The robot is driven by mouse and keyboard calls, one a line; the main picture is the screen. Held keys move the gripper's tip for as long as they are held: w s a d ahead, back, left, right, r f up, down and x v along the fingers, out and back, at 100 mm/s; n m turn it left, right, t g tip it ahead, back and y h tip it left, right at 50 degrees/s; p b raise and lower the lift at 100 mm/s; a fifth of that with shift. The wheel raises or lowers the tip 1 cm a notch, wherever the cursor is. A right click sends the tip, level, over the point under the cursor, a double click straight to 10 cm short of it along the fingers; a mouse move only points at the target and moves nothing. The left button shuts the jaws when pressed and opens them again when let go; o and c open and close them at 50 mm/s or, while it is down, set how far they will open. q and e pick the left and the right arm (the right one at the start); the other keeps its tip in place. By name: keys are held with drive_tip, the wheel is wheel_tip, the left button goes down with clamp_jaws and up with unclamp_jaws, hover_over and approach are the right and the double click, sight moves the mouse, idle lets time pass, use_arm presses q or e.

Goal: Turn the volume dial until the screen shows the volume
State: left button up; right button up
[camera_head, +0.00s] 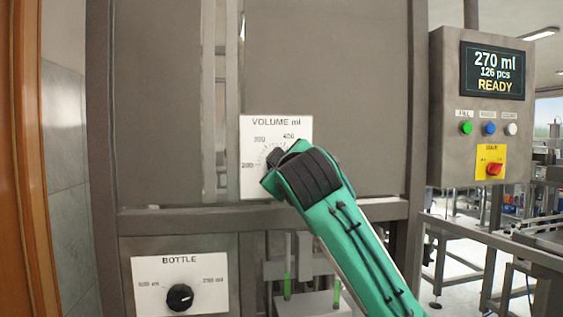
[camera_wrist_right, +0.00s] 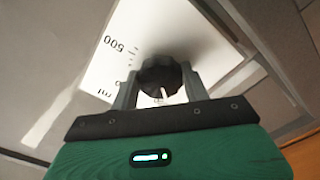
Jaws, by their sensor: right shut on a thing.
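The volume dial is a black ribbed knob (camera_wrist_right: 160,78) on a white plate marked "VOLUME ml" (camera_head: 276,122). My right gripper (camera_wrist_right: 158,92) is shut on the dial, with one grey finger on each side of it in the right wrist view. In the head view the green right arm comes from the lower right, and the gripper (camera_head: 275,157) hides most of the dial. Scale marks 200, 300 and 400 show on the plate. The screen (camera_head: 493,71) at the upper right reads "270 ml", "126 pcs" and "READY". My left gripper is not in view.
A second black dial (camera_head: 180,297) sits on a "BOTTLE" plate at the lower left. Green, blue and white buttons and a red switch (camera_head: 494,169) are on the grey control box (camera_head: 440,110) below the screen. A grey crossbar (camera_head: 160,221) runs beneath the volume plate.

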drive_tip(key=shift+n+p, duration=0.35)
drive_tip(key=shift+n, duration=0.85)
drive_tip(key=o, duration=1)
drive_tip(key=s+d+b, duration=0.1)
drive_tip(key=s, duration=0.3)
drive_tip(key=s+b, duration=0.2)
drive_tip(key=s, duration=0.3)
drive_tip(key=s+d+b, duration=0.1)
drive_tip(key=s, duration=0.3)
drive_tip(key=shift+s+d+b, duration=0.3)
